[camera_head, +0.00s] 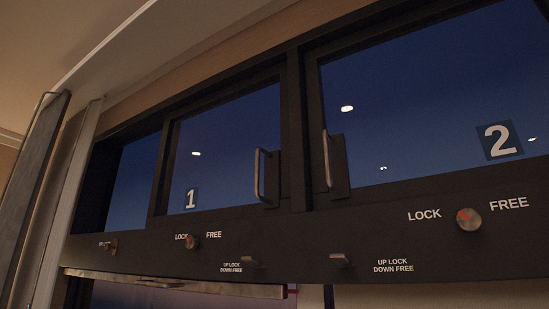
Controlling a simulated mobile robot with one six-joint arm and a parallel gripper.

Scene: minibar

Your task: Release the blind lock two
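The glass panel with the number 2 sign (500,141) is at the upper right, with a vertical handle (328,161) at its left. Below it on the dark rail is a round knob (468,219) between the words LOCK and FREE. The knob's red mark lies on its left side, towards LOCK. A small metal lever (340,259) sits lower left of this knob, beside the label "UP LOCK DOWN FREE" (393,265). I cannot tell whether the lever is up or down. My gripper is not in view.
Panel 1 (225,140) is to the left, with its own handle (260,175), knob (192,242) and small lever (251,261). A grey upright panel (35,200) and a pale post (72,200) stand at the far left. The space before the rail looks clear.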

